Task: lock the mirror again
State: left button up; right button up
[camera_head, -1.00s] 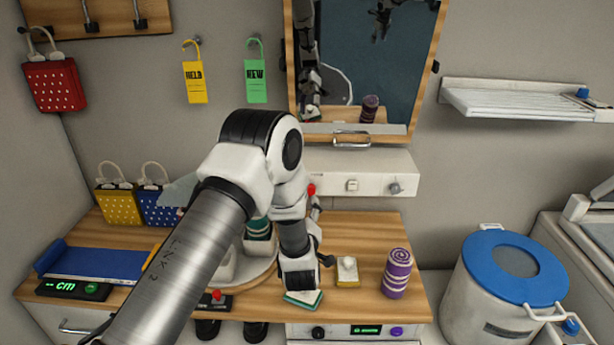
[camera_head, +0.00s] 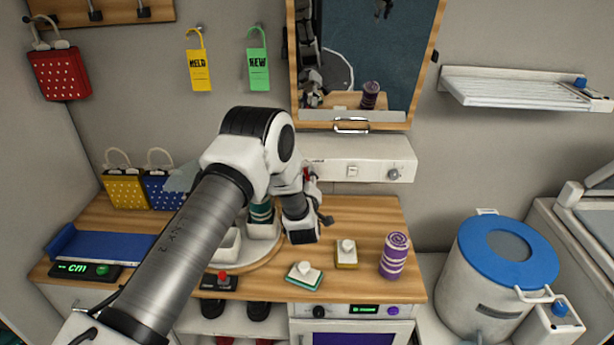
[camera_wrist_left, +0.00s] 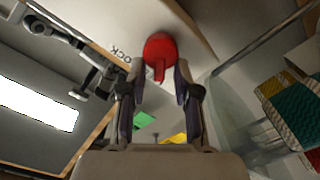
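The mirror (camera_head: 385,60) hangs in a wooden frame on the back wall, with a metal handle (camera_head: 351,126) at its lower edge. Below it is a white wall box (camera_head: 375,160). A red knob (camera_head: 306,174) at the box's left end is mostly hidden by my arm. In the left wrist view the red knob (camera_wrist_left: 160,52) has a narrow grip part beside the letters "OCK". My left gripper (camera_wrist_left: 159,82) is open, its fingertips on either side of that grip part with gaps showing. In the head view my left gripper (camera_head: 312,187) is partly hidden. My right gripper is not in view.
Below on the wooden counter are a green-based block (camera_head: 304,276), a yellow-based block (camera_head: 346,254) and a purple striped can (camera_head: 394,256). Yellow and green tags (camera_head: 258,70) hang on the wall. A blue-lidded bin (camera_head: 512,250) stands right.

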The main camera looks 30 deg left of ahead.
pick_arm(q)
grip_shut()
jog(key=shift+w+m, duration=0.1)
jog(key=shift+m, duration=0.2)
jog(key=m+b, duration=0.2)
jog(key=shift+w+d+m, duration=0.1)
jog(key=shift+d+m, duration=0.1)
jog(key=shift+m, duration=0.1)
jog(key=shift+w+d+m+b, duration=0.2)
jog(key=shift+m+b, duration=0.3)
jog(key=shift+m, duration=1.65)
jog(key=shift+w+d+m+b, duration=0.1)
jog(key=shift+d+m+b, duration=0.3)
jog(key=shift+m, duration=1.7)
jog(key=shift+w+d+m+b, duration=0.15)
jog(key=shift+m+b, duration=0.4)
jog(key=shift+m, duration=1.6)
